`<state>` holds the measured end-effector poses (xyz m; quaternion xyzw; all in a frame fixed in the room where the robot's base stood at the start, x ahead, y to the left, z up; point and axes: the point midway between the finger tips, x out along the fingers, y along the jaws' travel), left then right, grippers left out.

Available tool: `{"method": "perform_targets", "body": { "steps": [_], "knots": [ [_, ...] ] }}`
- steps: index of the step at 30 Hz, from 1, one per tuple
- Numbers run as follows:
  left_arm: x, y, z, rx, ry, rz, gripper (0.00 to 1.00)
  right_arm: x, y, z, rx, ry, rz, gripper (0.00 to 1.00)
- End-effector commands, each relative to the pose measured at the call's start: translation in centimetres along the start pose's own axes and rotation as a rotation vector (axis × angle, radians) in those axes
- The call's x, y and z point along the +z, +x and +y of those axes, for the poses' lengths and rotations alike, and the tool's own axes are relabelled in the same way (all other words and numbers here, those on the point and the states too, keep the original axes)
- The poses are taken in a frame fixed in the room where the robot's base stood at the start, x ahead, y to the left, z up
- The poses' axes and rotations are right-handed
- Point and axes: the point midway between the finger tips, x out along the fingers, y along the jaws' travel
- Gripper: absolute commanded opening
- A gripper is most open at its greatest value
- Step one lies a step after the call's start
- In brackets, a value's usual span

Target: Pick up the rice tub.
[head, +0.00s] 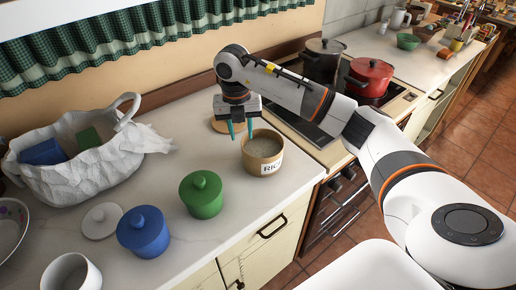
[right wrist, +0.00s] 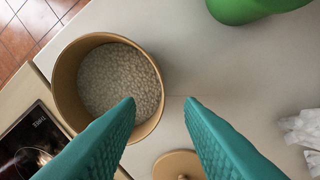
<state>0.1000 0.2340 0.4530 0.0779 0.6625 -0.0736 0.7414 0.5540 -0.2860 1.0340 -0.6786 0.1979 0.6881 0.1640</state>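The rice tub (head: 263,158) is a round tan tub with a label reading "RIC", standing upright and uncovered on the counter. In the right wrist view the tub (right wrist: 66,88) holds pale grains. My right gripper (head: 240,133) points down with its teal fingers apart and empty, just left of and behind the tub in the head view. In the right wrist view one fingertip overlaps the tub's rim; I cannot tell whether it touches. A round wooden lid (right wrist: 180,164) lies beside the tub, partly hidden by the gripper. My left gripper is not in view.
A green lidded pot (head: 202,196) and a blue lidded pot (head: 143,232) stand left of the tub. A white bag (head: 75,165) lies further left. The stove (head: 318,135) with a red pot (head: 370,78) is at right. The counter's front edge is close to the tub.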

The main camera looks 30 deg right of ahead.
Motion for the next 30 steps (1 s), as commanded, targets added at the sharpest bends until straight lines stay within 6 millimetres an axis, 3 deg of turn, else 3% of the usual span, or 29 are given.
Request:
{"method": "perform_targets", "body": {
  "steps": [4, 8, 14, 21, 30],
  "knots": [
    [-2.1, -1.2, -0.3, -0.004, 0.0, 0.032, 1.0, 0.1, 2.5, 0.1, 0.002, -0.001, -0.005, 0.34],
    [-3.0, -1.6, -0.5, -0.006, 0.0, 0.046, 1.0, 0.1, 4.0, 0.0, 0.0, -0.001, -0.002, 0.34],
    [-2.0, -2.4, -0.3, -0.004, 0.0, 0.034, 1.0, 0.1, 5.5, -0.1, 0.0, -0.002, -0.004, 0.34],
    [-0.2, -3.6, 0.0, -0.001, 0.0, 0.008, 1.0, 0.1, 9.1, -0.1, -0.001, -0.002, -0.004, 0.34],
    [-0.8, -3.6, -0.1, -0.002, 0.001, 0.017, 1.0, 0.1, 9.8, -0.1, -0.002, -0.003, -0.001, 0.34]
  ]
}}
